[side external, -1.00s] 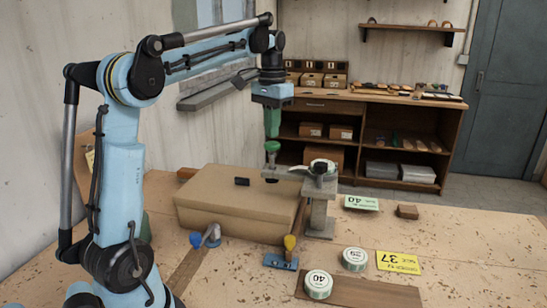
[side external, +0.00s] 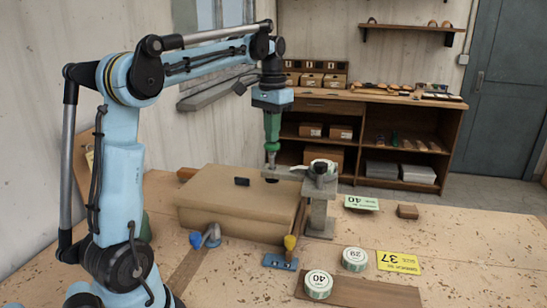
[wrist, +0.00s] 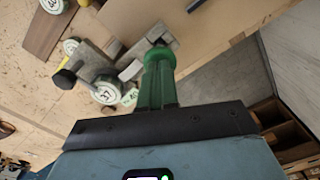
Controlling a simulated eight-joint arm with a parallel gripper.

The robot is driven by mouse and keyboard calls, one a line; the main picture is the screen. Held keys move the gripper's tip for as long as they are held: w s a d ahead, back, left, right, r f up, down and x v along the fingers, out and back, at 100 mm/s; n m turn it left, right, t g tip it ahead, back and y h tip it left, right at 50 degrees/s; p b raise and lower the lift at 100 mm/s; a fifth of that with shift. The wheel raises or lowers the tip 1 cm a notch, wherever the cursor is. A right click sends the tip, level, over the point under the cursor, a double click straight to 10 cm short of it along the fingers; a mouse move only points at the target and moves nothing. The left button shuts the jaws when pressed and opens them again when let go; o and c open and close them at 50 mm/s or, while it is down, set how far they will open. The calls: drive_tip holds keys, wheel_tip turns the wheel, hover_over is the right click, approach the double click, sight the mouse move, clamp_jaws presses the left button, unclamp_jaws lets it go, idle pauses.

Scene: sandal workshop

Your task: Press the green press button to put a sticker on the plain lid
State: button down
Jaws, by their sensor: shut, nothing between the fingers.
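My gripper (side external: 272,140), with green fingers closed together and empty, points straight down onto the button end of the grey press (side external: 319,213). The green button sits at the fingertips and cannot be told apart from them; they look in contact. In the wrist view the fingers (wrist: 158,62) cover the button, and the press arm (wrist: 131,70) shows beside them. A round lid (wrist: 107,91) sits at the press head and seems to bear a printed number, perhaps 37. In the side view it is a small pale shape (side external: 323,163), partly hidden by the press's dark knob.
Two lids, marked 40 (side external: 318,284) and 29 (side external: 354,259), stand at the front right; the first is on a brown board (side external: 372,293). A yellow size 37 card (side external: 398,262) and green size 40 card (side external: 361,203) lie nearby. A tan block (side external: 235,212) is left of the press.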

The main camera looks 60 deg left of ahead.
drive_tip(key=shift+f, duration=1.65)
drive_tip(key=shift+r, duration=4.05)
drive_tip(key=s+d+f+m+t, duration=0.1)
drive_tip(key=s+d+f+t, duration=0.2)
drive_tip(key=d+f, duration=0.4)
drive_tip(key=s+d+f+m+t, duration=0.2)
drive_tip(key=s+d+f+t, duration=0.2)
drive_tip(key=d, duration=0.9)
wheel_tip(320, 180, down, 4)
drive_tip(key=shift+s+d+f, duration=0.1)
drive_tip(key=shift+s+d, duration=0.05)
drive_tip(key=shift+s, duration=0.85)
